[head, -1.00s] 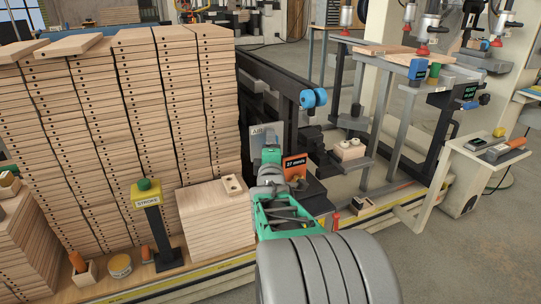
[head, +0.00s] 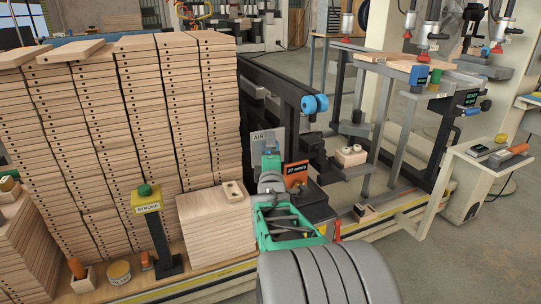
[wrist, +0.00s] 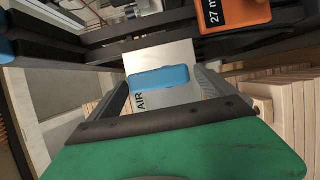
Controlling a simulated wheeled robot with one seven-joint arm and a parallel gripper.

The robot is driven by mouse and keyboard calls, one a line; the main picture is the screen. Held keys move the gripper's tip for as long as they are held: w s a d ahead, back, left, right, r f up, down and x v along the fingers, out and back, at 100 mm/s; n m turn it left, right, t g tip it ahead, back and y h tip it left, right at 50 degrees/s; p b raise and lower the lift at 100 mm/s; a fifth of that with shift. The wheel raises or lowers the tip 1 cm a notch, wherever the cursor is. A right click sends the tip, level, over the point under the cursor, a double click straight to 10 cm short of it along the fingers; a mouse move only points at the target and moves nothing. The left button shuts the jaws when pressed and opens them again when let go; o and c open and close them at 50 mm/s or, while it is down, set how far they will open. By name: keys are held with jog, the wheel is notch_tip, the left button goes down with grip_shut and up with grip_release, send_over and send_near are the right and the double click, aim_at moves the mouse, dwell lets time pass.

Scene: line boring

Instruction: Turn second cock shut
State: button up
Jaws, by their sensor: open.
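A pale plate marked AIR (head: 262,140) stands upright just beyond my gripper (head: 270,160) in the head view. In the wrist view the AIR plate (wrist: 160,57) carries a blue bar-shaped handle (wrist: 160,78). The handle lies crosswise in the picture, between the two dark fingers of my gripper (wrist: 162,88). Whether the fingertips reach the handle's depth I cannot tell. In the head view my gripper hides the handle. I see no second cock that I can tell apart.
An orange display reading 27 mm/s (head: 296,173) stands close to the right of my gripper. Tall stacks of drilled boards (head: 130,120) fill the left. A yellow STROKE post (head: 148,204) stands in front of them. Blue round knobs (head: 314,103) sit on the dark rail behind.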

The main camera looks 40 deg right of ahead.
jog(key=shift+s, duration=0.1)
jog(key=p+v, duration=0.2)
jog(key=v, duration=0.5)
jog(key=shift+s+a, duration=0.25)
